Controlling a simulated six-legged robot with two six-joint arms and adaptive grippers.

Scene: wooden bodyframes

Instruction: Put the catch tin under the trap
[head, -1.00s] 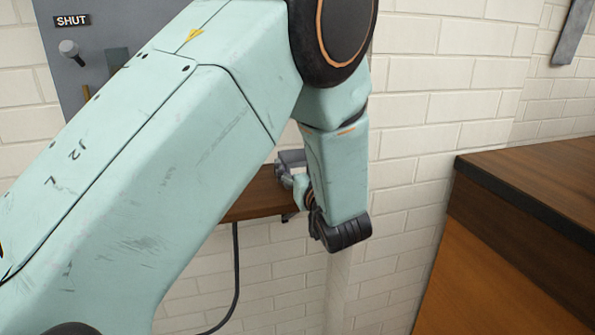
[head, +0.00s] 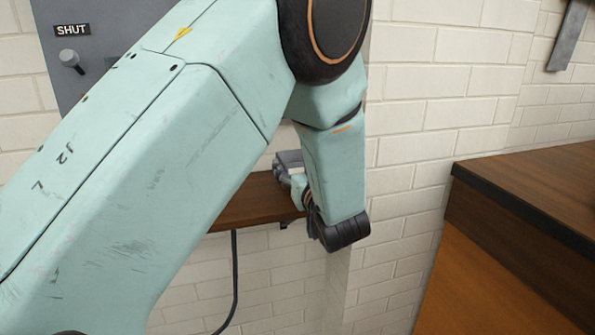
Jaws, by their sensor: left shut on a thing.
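My left arm fills the left and middle of the head view and bends down towards the wall. My left gripper (head: 284,174) shows only in part behind my forearm, low over a brown wooden shelf (head: 254,199). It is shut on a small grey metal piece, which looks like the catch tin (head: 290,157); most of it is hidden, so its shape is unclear. I cannot make out the trap. My right gripper is not in view.
A grey panel (head: 57,93) with a SHUT label (head: 72,30) and a knob (head: 71,60) is on the white brick wall at upper left. A black hose (head: 235,275) hangs below the shelf. A wooden cabinet (head: 530,190) stands at right.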

